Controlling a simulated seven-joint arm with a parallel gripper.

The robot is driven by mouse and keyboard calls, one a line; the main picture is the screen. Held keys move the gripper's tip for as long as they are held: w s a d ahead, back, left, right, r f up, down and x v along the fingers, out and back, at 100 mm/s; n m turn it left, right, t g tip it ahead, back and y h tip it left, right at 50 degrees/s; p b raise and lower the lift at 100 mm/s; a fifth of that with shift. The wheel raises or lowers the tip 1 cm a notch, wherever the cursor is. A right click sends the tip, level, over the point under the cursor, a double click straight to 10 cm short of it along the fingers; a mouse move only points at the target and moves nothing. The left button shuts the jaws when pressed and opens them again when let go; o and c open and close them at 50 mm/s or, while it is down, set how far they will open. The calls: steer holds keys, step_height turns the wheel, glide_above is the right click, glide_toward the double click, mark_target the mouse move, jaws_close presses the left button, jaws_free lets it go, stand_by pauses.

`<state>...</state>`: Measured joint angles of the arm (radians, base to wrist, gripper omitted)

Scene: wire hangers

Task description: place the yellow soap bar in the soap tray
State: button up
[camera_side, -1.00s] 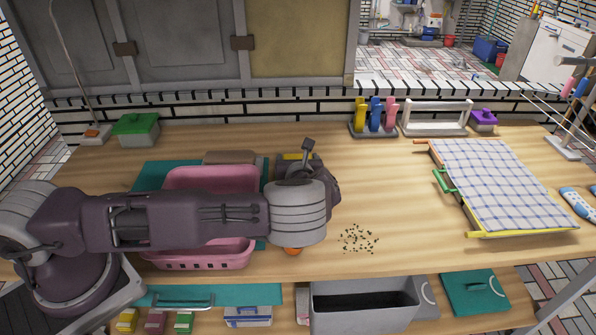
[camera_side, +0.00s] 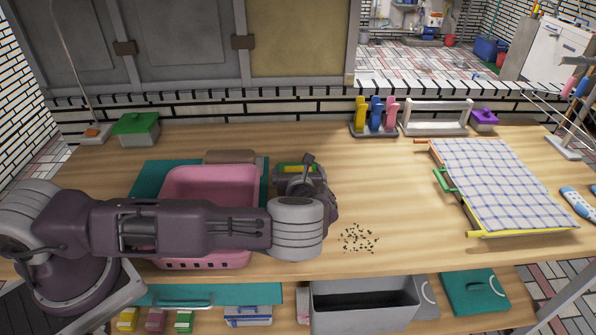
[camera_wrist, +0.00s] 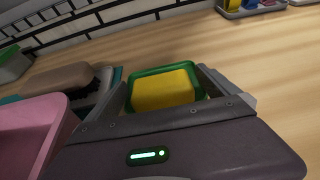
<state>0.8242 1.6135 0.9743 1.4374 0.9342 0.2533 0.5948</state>
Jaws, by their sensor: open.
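The yellow soap bar (camera_wrist: 163,90) lies in the green soap tray (camera_wrist: 165,68) in the wrist view, with the tray's rim showing around its far side and edges. My gripper (camera_wrist: 166,82) is open, its two fingers left and right of the soap. The near part of soap and tray is hidden by my gripper body, and whether the fingers touch either cannot be told. In the side view the soap (camera_side: 299,168) and tray (camera_side: 281,170) show only as a small strip behind my wrist.
A pink basket (camera_side: 210,185) stands left of my gripper on a teal mat (camera_side: 146,183). A brown-backed brush (camera_wrist: 68,80) lies behind the basket. A cloth-covered rack (camera_side: 500,185) stands farther right, with clear table between.

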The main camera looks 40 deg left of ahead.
steer(key=shift+r, duration=0.2)
steer(key=v, duration=1.2)
steer(key=shift+r, duration=0.1)
steer(key=s+a+r+n+g+h, duration=0.35)
steer(key=s+r+n+g, duration=0.35)
steer(key=s+r+n, duration=0.6)
steer(key=s+d+r+n+t+h, duration=0.1)
steer(key=s+d+r+n+h, duration=0.1)
steer(key=s+r+n, duration=0.4)
steer(key=s+d+r+n+t+h, duration=0.2)
steer(key=s+r+n+h, duration=0.2)
steer(key=s, duration=0.9)
step_height(320, 180, up, 4)
steer(key=n, duration=0.4)
steer(key=shift+f, duration=0.15)
